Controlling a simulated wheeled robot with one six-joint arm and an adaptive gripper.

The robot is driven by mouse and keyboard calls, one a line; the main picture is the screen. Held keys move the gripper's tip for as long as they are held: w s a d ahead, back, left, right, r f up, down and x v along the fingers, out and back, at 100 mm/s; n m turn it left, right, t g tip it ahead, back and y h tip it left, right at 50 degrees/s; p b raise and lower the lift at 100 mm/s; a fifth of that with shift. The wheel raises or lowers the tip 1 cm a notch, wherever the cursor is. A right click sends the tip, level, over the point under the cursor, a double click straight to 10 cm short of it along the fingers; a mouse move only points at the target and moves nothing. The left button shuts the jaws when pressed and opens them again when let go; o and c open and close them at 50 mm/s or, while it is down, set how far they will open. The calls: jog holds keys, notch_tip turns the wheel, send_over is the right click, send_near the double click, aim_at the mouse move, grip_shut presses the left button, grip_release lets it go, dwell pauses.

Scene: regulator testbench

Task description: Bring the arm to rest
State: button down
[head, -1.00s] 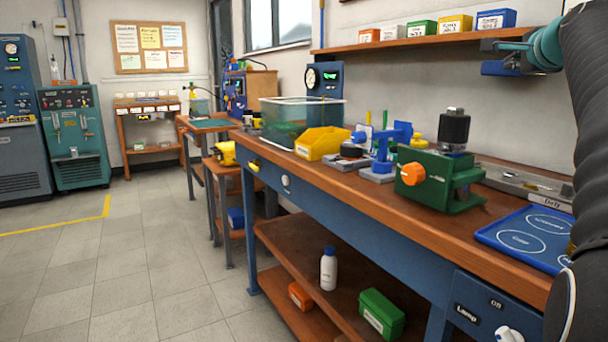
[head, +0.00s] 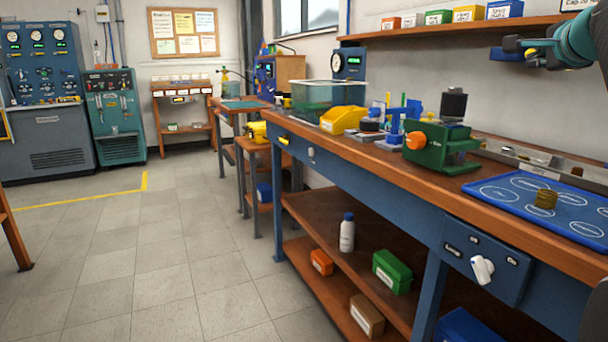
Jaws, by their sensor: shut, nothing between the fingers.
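My arm (head: 578,42) shows at the upper right edge, a teal joint with dark parts, raised in front of the wall and just below the shelf. My gripper (head: 521,46), dark with blue parts, points left at its end. It is shut and empty, in the air above the bench and apart from everything. The rest of the arm is mostly out of the picture.
The wooden workbench (head: 400,167) carries a green vise-like fixture (head: 440,148), a yellow bin (head: 343,119), a clear tank (head: 325,94) and a blue mat (head: 520,198) with a brass coil-like part (head: 544,199). A shelf (head: 450,29) with small boxes runs above. The floor (head: 170,250) at left is clear.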

jog(key=s+a+f+n+g+y, duration=0.2)
jog(key=s+a+f+n, duration=0.25)
jog(key=a+f, duration=0.55)
jog(key=s+a+f+n+g+y, duration=0.15)
jog(key=s+a+f+n, duration=0.3)
jog(key=a+f, duration=0.45)
jog(key=s+a+f+n+g, duration=0.2)
jog(key=s+a+f+n, duration=0.1)
jog(key=s+f, duration=0.3)
jog(key=s+a+f+n+g, duration=0.2)
jog(key=s+f, duration=0.4)
jog(key=f, duration=0.5)
jog(key=s+a+f+n+g, duration=0.2)
jog(key=s+a+f+n, duration=0.2)
jog(key=s+f+n, duration=0.2)
notch_tip(320, 180, down, 2)
jog(key=shift+s+a+f, duration=0.15)
jog(key=shift+s+a, duration=0.15)
jog(key=shift+s, duration=0.3)
jog(key=shift+y, duration=0.25)
